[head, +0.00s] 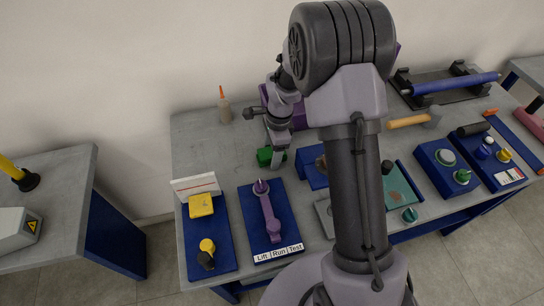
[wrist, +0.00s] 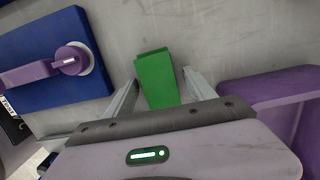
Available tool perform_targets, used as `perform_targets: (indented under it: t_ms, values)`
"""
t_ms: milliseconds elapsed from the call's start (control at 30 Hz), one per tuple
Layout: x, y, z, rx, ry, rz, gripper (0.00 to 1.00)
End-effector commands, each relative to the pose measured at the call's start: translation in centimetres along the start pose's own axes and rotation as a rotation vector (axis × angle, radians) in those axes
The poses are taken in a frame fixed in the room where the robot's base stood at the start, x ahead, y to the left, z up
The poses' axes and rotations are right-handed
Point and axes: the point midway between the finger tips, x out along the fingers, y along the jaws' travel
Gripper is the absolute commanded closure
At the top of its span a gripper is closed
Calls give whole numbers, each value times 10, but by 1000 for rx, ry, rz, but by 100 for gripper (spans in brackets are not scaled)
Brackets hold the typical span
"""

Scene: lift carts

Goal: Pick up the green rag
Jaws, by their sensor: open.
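The green rag (wrist: 157,78) lies on the grey table in the wrist view, looking like a folded green block. My gripper (wrist: 158,88) is open, with one finger on each side of the rag and small gaps between. The near end of the rag is hidden behind the gripper body. In the head view the rag (head: 268,156) shows on the table beside my gripper (head: 275,160), partly covered by it. I cannot tell how high the fingertips are above the table.
A blue panel with a purple lever (head: 268,215) marked Lift, Run, Test lies to the front. A purple bin-like object (wrist: 270,88) stands close to the right finger in the wrist view. A bottle with an orange tip (head: 224,108) stands at the back left.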

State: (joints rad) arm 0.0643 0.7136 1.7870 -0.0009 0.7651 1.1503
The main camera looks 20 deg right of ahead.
Motion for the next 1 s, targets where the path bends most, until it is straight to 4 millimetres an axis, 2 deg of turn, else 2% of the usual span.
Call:
perform_targets:
  t_ms: [567, 867, 900, 1000]
  values:
    - [4, 0, -1, 0, 0, 0, 36]
    - [4, 0, 0, 0, 0, 0, 95]
    - [4, 0, 0, 0, 0, 0, 100]
    - [4, 0, 0, 0, 0, 0, 100]
